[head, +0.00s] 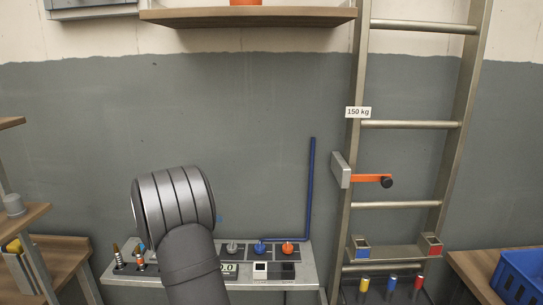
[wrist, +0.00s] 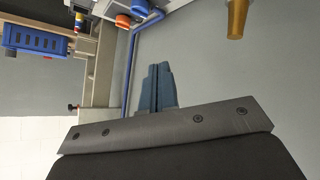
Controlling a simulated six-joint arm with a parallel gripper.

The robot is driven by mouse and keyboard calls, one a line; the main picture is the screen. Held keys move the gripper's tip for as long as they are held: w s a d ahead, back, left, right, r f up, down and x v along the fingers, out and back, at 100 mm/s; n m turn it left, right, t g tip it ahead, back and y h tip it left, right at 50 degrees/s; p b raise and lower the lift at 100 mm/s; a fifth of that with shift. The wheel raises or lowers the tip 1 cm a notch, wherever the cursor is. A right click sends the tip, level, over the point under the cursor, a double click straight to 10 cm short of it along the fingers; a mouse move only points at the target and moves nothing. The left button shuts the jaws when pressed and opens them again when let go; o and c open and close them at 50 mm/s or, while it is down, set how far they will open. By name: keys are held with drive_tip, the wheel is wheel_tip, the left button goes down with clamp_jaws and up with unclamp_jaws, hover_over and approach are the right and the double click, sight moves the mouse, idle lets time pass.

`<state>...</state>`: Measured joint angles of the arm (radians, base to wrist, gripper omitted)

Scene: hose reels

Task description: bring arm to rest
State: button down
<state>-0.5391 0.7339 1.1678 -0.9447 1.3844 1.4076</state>
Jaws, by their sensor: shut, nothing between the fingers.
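My gripper (wrist: 158,88) shows in the wrist view. Its two blue-grey fingers are together, with nothing between them. In the head view my dark grey arm rises in front of the bench panel at lower left, and the gripper itself is hidden. The fingers appear apart from everything around them in the wrist view.
A grey panel (head: 307,270) with knobs stands below the arm. A blue pipe (head: 312,190) runs up the wall. A metal ladder (head: 412,125) with an orange lever (head: 368,178) stands right. A shelf (head: 300,17) hangs above. A blue crate (head: 520,280) is at lower right.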

drive_tip(key=shift+w+a+f+m+g+y, duration=0.15)
drive_tip(key=shift+f+m+g+y, duration=0.5)
drive_tip(key=shift+m+g+y, duration=0.4)
